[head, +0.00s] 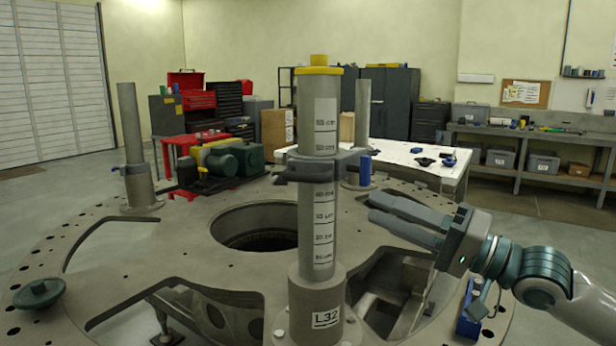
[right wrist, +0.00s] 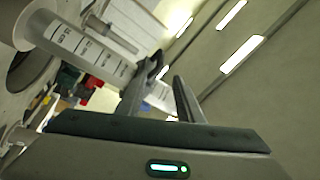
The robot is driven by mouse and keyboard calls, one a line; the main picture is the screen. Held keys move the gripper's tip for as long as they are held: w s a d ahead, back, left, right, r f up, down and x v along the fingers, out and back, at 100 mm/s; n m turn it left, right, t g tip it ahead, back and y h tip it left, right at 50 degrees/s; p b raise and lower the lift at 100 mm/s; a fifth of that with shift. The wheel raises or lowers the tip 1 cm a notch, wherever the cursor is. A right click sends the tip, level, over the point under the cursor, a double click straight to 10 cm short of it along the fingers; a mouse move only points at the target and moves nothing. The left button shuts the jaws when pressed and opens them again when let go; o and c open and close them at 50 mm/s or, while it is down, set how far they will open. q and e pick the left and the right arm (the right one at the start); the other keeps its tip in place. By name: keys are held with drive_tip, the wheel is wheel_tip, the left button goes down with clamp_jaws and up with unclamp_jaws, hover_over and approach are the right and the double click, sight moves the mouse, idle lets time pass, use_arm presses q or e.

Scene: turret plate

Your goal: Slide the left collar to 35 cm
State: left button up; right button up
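A grey post (head: 318,220) with a yellow cap (head: 319,70) and a base labelled L32 stands in the foreground of the head view. A dark grey collar (head: 310,172) is around it, between the upper and lower printed scale marks, which are too small to read surely. The scaled post also shows in the right wrist view (right wrist: 75,42). A blue upright piece (head: 365,168) shows at the collar's right end; I cannot tell if it is attached. My right gripper (head: 371,206) is open and empty, right of the post, lower than the collar. My left gripper is out of view.
The round turret plate (head: 180,255) has a central hole and large cut-outs. More posts stand at the left (head: 131,125) and behind (head: 362,110). A white table (head: 410,158) stands behind.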

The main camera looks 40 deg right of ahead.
sight(321, 182)
drive_tip(key=shift+p+x, duration=0.65)
drive_tip(key=shift+x, duration=4.45)
drive_tip(key=shift+p+x, duration=0.7)
drive_tip(key=shift+x, duration=0.35)
drive_tip(key=shift+w+a+r+p, duration=0.2)
drive_tip(key=shift+w+r+p, duration=0.1)
drive_tip(key=shift+w, duration=0.1)
drive_tip(key=shift+w+a, duration=0.15)
drive_tip(key=shift+w, duration=0.35)
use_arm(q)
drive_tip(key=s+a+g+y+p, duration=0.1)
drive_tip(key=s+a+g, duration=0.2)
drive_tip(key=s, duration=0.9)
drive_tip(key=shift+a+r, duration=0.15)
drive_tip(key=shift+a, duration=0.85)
use_arm(e)
drive_tip(key=shift+w+a+r, duration=0.1)
drive_tip(key=shift+w+a, duration=0.2)
drive_tip(key=shift+w, duration=0.35)
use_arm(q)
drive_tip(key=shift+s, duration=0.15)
